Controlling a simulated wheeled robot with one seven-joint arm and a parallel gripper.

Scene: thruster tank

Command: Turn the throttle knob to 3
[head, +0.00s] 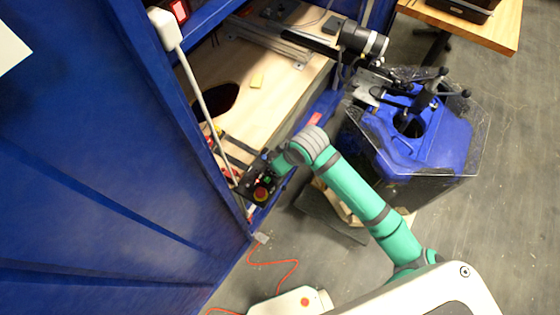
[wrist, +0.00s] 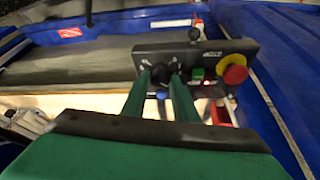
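A black control panel (wrist: 218,50) fills the upper middle of the wrist view, with a dark round throttle knob (wrist: 160,72) on its left part. My gripper (wrist: 161,76) reaches the panel, its two green fingers on either side of the knob with a gap between them. Whether the fingers press on the knob is not clear. The knob's pointer and scale numbers are too small and partly hidden to read. In the head view the panel (head: 250,181) sits at the edge of the blue enclosure, with my arm reaching it from the right.
A red stop button (wrist: 235,75) and a green button (wrist: 197,73) are close to the right of my fingers. In the head view, a blue machine (head: 425,140) stands to the right, and an orange cable (head: 285,263) lies on the floor.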

